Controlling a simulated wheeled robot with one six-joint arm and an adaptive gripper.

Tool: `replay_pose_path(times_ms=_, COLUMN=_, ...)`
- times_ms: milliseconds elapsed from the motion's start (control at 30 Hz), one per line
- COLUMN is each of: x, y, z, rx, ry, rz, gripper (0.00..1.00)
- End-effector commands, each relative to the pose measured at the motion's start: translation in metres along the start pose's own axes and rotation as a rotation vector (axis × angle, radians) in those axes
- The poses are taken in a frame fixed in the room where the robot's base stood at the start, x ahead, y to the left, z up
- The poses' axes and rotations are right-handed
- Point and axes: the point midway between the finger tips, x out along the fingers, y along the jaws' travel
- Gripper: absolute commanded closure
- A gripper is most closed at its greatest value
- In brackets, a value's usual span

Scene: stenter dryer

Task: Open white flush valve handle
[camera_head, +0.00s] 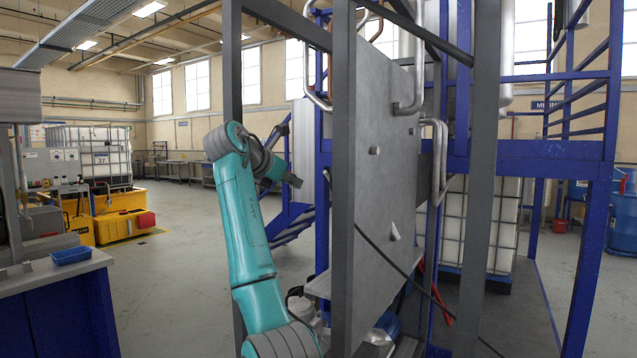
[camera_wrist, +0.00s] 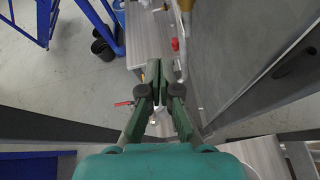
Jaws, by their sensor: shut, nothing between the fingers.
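A grey upright panel (camera_head: 385,190) stands in a dark frame in the head view. A small white piece (camera_head: 395,232) sticks out low on its face; it may be the white flush valve handle, but I cannot tell for sure. My gripper (camera_head: 293,181) is at the left of the panel, apart from the white piece and behind the frame post's left side. In the wrist view my gripper (camera_wrist: 153,68) has its fingers together and empty, above the narrow gap along the panel side (camera_wrist: 235,70). No white handle can be clearly told there.
Dark frame posts (camera_head: 343,180) stand close to my arm. Blue stairs (camera_head: 292,222) are behind it. A red handle (camera_wrist: 175,44) and a red lever (camera_wrist: 123,103) show near the fingers. Open floor (camera_head: 180,240) lies to the left, beside a bench with a blue tray (camera_head: 71,256).

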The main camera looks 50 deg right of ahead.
Motion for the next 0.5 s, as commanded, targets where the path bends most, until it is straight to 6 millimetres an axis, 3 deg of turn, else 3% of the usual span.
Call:
replay_pose_path(times_ms=167, x=0.018, y=-0.001, z=0.0, rx=-0.002, ry=0.0, rz=-0.004, gripper=1.0)
replay_pose_path(times_ms=500, x=0.08, y=-0.001, z=0.001, rx=0.0, ry=0.0, rz=-0.003, gripper=1.0)
